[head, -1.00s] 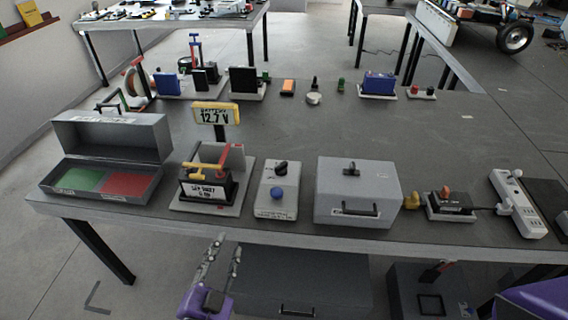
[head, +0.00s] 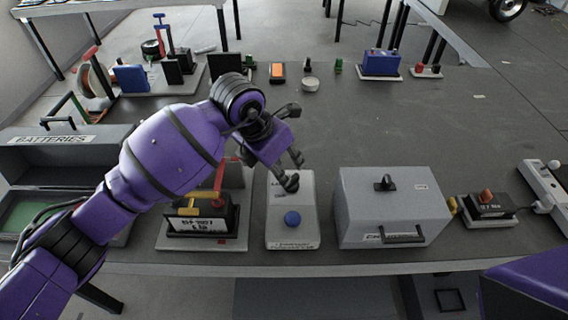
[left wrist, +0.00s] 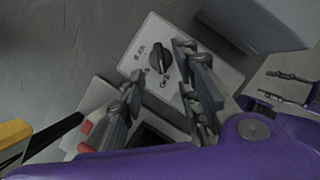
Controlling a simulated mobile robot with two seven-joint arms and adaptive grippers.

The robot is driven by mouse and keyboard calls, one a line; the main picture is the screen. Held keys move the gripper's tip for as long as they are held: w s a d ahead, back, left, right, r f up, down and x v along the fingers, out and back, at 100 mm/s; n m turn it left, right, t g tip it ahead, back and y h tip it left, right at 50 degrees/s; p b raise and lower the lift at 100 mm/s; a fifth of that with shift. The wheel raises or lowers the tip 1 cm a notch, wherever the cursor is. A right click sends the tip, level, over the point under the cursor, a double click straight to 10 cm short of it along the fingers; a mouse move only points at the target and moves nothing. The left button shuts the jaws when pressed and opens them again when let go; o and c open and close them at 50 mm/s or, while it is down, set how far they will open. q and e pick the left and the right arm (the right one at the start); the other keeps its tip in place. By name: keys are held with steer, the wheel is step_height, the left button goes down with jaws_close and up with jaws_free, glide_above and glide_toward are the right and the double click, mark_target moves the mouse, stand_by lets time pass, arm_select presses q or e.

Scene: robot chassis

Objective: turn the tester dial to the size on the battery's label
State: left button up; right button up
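The tester (head: 304,235) is a pale box with a blue button (head: 292,218) near its front. Its black dial (left wrist: 160,57) shows in the left wrist view, with small markings that I cannot read surely. My left gripper (left wrist: 157,68) is open, its fingers apart on either side of the dial; I cannot tell if they touch it. In the head view the left gripper (head: 294,172) is over the tester's back part. The dark battery (head: 203,224) sits left of the tester, with red and yellow clamp parts; its white label is too small to read surely. My right gripper is out of view.
A grey lidded box (head: 385,212) stands close to the right of the tester. The open batteries case (head: 60,160) is at the left, partly behind my arm. A row of small items lines the back; the bench between is mostly clear.

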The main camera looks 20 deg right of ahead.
mark_target(291, 178)
arm_select(q)
steer(key=x, duration=0.3)
steer(key=shift+s+f, duration=0.2)
steer(key=shift+s, duration=0.05)
steer(key=x, duration=0.2)
steer(key=shift+w+d+f, duration=0.1)
steer(key=shift+w+f, duration=0.15)
steer(key=shift+w+d+f, duration=0.1)
steer(key=shift+f, duration=0.3)
jaws_close()
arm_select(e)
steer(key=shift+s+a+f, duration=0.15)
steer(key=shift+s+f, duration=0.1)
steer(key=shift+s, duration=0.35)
